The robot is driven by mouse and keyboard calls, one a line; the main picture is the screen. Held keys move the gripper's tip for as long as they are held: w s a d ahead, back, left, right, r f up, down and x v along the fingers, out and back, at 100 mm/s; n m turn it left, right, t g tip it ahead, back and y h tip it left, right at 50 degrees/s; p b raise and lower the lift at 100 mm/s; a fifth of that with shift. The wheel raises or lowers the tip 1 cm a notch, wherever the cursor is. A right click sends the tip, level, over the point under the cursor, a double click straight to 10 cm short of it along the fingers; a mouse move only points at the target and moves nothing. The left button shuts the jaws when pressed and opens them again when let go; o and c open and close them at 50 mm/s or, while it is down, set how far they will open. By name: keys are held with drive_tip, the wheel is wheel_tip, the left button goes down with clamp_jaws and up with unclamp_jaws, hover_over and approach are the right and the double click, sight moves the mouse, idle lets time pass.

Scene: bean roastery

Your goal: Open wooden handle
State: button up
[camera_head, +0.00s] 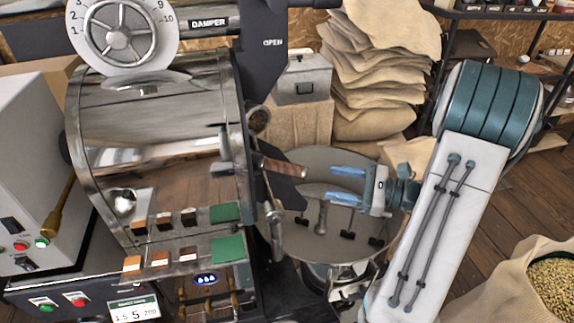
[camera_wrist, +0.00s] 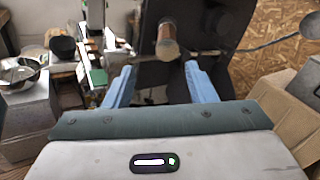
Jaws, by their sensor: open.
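The wooden handle (camera_head: 281,166) is a brown grip on a metal stem at the front of the shiny roaster drum (camera_head: 160,150). In the wrist view the handle (camera_wrist: 166,44) shows nearly end-on, against a dark plate, ahead of the fingers and between them in the picture. My gripper (camera_head: 336,182) has blue fingers and is open, to the right of the handle with a gap between. In the wrist view my gripper (camera_wrist: 156,80) shows its two fingers apart with nothing between them. The handle's inner end is partly hidden.
A round cooling tray (camera_head: 325,245) lies below my gripper, with a stirring arm. Burlap sacks (camera_head: 385,70) and a grey metal box (camera_head: 302,80) stand behind. A sack of beans (camera_head: 530,280) is at lower right. Colour sample chips (camera_head: 188,217) line the drum's front.

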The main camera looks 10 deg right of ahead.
sight(287, 169)
drive_tip(key=shift+m+t, duration=0.3)
drive_tip(key=shift+t, duration=0.1)
drive_tip(key=p+x, duration=0.1)
drive_tip(key=x, duration=0.5)
drive_tip(key=p+x, duration=0.2)
drive_tip(key=x, duration=0.5)
drive_tip(key=shift+w, duration=0.35)
